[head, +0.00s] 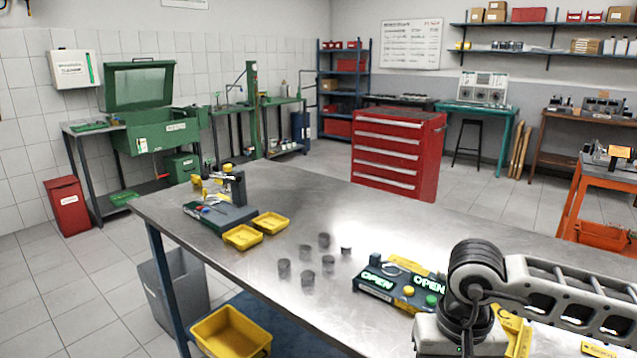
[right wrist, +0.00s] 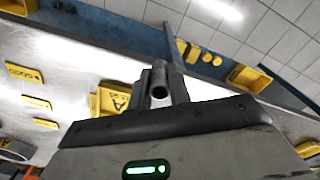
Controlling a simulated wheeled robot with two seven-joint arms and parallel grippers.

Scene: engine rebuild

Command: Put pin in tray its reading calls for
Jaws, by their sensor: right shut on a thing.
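In the right wrist view my right gripper (right wrist: 160,82) is shut on a grey, hollow pin (right wrist: 158,92), whose round open end faces the camera. In the head view my right arm comes in at the lower right, and its fingers and the pin are hidden there. Two small yellow trays (head: 243,237) (head: 271,222) sit side by side on the steel bench, beside a dark gauge stand (head: 232,190). A device (head: 400,285) with two lit green "OPEN" displays stands near my right arm. No pin reading is legible. My left gripper is out of view.
Several dark grey cylinders (head: 308,280) stand mid-bench, left of the device. Yellow labelled plates (right wrist: 25,73) lie on the bench in the wrist view. A larger yellow bin (head: 232,333) is below the bench. The bench's back middle (head: 330,200) is clear.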

